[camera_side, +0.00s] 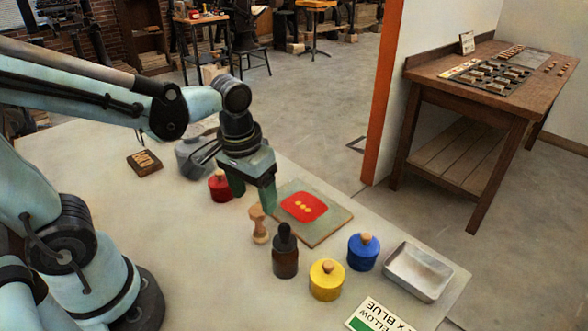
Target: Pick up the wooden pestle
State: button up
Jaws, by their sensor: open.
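The wooden pestle (259,226) is a pale, waisted wooden piece standing on the grey table (165,222), left of a flat board. It looks roughly upright. My gripper (253,198) points down just above and behind it, with its two green fingers apart and nothing seen between them. One finger comes close to the pestle's top in the picture; I cannot tell whether they touch.
A dark bottle (285,258) stands close in front of the pestle. A board (331,218) with a red patch lies to the right. Red (220,190), yellow (326,285) and blue (362,257) pots and a metal tray (420,270) stand around. The table's left-middle is clear.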

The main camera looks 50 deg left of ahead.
aim_at(257, 210)
jog(key=shift+w+d+f, duration=0.1)
jog(key=shift+w+f, duration=0.05)
jog(key=shift+f, duration=1.25)
jog(key=shift+w+d+f, duration=0.1)
jog(key=shift+f, duration=1.3)
jog(key=shift+c, duration=0.3)
jog(key=c, duration=1.1)
jog(key=shift+r, duration=0.15)
